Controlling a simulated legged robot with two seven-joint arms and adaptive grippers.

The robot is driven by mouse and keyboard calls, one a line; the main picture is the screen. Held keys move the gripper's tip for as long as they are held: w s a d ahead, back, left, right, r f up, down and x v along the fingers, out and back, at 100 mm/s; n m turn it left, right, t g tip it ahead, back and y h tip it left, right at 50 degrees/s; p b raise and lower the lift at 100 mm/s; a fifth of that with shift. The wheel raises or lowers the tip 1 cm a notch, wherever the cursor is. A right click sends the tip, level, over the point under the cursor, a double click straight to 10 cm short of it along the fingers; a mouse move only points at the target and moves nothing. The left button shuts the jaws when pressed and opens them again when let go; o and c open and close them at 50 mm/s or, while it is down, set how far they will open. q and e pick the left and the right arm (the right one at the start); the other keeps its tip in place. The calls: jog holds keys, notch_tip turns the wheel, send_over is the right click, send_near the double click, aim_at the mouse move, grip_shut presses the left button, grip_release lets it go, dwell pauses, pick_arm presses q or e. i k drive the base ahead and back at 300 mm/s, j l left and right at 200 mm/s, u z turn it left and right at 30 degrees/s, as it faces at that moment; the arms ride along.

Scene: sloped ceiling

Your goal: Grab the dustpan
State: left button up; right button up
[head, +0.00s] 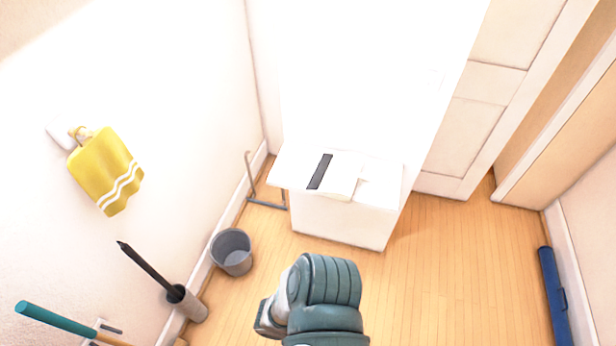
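I cannot clearly make out a dustpan. A teal handle (55,318) with a wooden part at its lower end sticks out at the lower left in the head view. It is cut off by the bottom edge, so I cannot tell whether it belongs to a dustpan or a broom. Neither gripper's fingers show. A grey-teal rounded part of my own arm rises at the bottom middle, apart from the handle.
A grey bin (231,252) and a holder (190,303) with a dark stick stand along the left wall. A yellow towel (106,172) hangs above. A white cabinet (340,219) is ahead. A blue roll (553,295) lies at right. Floor between is clear.

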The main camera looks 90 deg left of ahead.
aim_at(336, 176)
jog(key=u, duration=2.65)
